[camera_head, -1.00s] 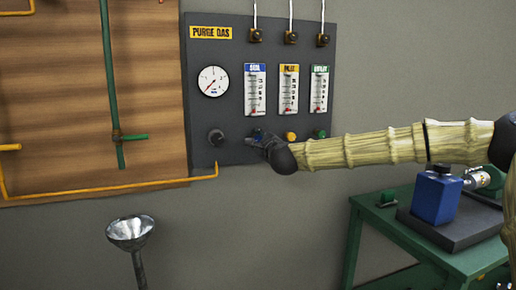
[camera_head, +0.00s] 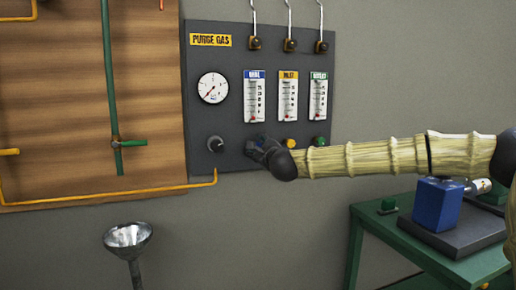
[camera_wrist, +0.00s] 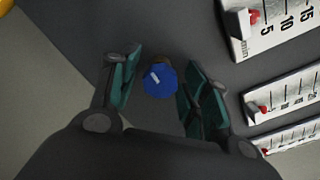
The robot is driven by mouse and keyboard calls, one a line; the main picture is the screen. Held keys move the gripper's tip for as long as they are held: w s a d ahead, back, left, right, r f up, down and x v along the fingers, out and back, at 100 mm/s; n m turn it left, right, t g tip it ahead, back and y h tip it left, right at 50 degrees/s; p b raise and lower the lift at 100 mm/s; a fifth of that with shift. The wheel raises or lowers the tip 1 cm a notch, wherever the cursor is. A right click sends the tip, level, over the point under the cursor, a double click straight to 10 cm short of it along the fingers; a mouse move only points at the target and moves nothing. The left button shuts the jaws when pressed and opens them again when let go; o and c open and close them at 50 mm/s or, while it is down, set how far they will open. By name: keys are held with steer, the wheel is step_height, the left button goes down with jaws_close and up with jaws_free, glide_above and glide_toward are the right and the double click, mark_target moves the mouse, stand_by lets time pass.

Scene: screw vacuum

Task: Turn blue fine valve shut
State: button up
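The blue fine valve knob (camera_wrist: 160,81), round with a white mark, sits between the two fingers of my gripper (camera_wrist: 158,92) in the wrist view. The fingers are open, one on each side, with a gap visible at both sides of the knob. In the head view my gripper (camera_head: 254,147) is at the lower part of the purge gas panel (camera_head: 230,125), below the blue-labelled flow meter (camera_head: 254,96). There it hides most or all of the blue knob.
A yellow knob (camera_head: 290,144) and a green knob (camera_head: 320,142) lie just right of my gripper. An orange pipe (camera_head: 150,189) runs along the lower left. A green table (camera_head: 385,220) stands at right.

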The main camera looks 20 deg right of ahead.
steer(key=shift+s, duration=0.1)
steer(key=s, duration=1.1)
steer(key=shift+s+d, duration=0.2)
steer(key=shift+s, duration=0.2)
steer(key=shift+f, duration=0.1)
